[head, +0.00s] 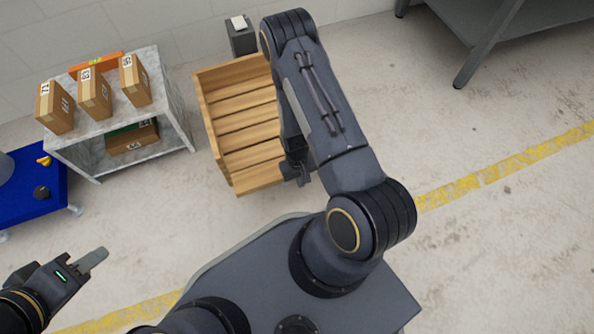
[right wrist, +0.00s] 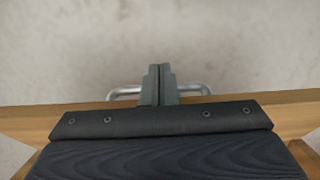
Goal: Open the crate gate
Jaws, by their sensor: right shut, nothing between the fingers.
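The wooden crate (head: 240,130) stands on the floor at the upper middle of the head view; my right arm hides its right side. In the right wrist view, a wooden edge of the crate (right wrist: 40,118) runs across, with a silver bar handle (right wrist: 194,87) on it. My right gripper (right wrist: 159,70) has its fingers together, pointing away past the handle's middle. The fingers cover that part of the handle; contact cannot be told. In the head view this gripper (head: 298,176) is at the crate's lower right corner. My left gripper (head: 98,256) is away from the crate, at lower left; its finger gap is unclear.
A grey shelf (head: 180,125) with several cardboard boxes (head: 95,92) stands left of the crate. A blue platform (head: 35,195) is at far left. A dark bin (head: 241,38) stands behind the crate, by the wall. The floor (head: 480,130) to the right is clear.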

